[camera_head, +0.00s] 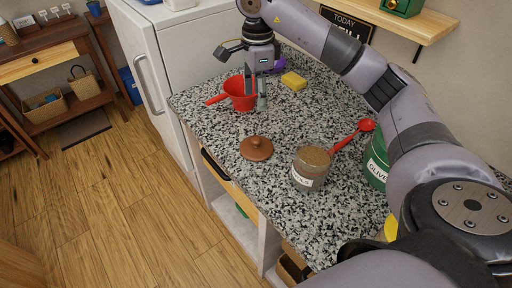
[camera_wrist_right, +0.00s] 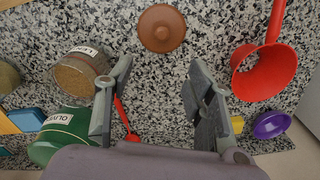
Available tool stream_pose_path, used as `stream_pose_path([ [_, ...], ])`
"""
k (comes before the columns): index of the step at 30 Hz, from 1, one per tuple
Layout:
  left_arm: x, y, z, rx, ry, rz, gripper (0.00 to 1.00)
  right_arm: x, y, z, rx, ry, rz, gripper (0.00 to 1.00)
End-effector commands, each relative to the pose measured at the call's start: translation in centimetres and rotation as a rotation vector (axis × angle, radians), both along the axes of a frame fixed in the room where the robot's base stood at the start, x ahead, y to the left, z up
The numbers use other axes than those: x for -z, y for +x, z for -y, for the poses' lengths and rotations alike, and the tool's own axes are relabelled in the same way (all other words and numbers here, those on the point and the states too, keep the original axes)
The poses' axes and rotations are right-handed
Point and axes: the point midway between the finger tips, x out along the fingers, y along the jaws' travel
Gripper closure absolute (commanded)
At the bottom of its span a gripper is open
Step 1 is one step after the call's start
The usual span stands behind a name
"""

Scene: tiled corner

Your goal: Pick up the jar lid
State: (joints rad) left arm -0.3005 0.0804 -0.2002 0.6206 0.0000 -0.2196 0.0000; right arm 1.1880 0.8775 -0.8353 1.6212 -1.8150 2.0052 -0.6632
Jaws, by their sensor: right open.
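The jar lid (camera_head: 256,148) is a round brown disc with a small knob, lying flat on the speckled counter. It also shows at the top of the right wrist view (camera_wrist_right: 162,28). The glass jar (camera_head: 310,167), filled with something brown and labelled, stands to the right of the lid in the head view. My right gripper (camera_head: 262,103) is open and empty, above the counter behind the lid, near the red funnel. In the right wrist view its two fingers (camera_wrist_right: 162,85) are spread apart, with the lid beyond the fingertips and only counter and a red spoon between them. My left gripper is not in view.
A red funnel (camera_head: 238,95) is close beside my right gripper. A yellow sponge (camera_head: 293,80) and a purple item (camera_head: 279,64) lie behind it. A red spoon (camera_head: 352,135) and a green olive tin (camera_head: 377,160) are at the right. Counter around the lid is clear.

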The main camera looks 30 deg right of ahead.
Motion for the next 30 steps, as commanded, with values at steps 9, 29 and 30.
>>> stream_pose_path([
  [9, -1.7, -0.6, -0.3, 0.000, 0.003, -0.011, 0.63, 6.0, -0.2, 0.0, 0.001, 0.001, -0.008, 0.51],
  [29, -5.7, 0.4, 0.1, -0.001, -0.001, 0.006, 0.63, 14.6, 0.1, -0.2, 0.000, 0.002, -0.007, 0.51],
  [30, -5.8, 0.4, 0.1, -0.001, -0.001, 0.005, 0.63, 15.3, 0.1, -0.2, 0.001, 0.002, -0.007, 0.51],
])
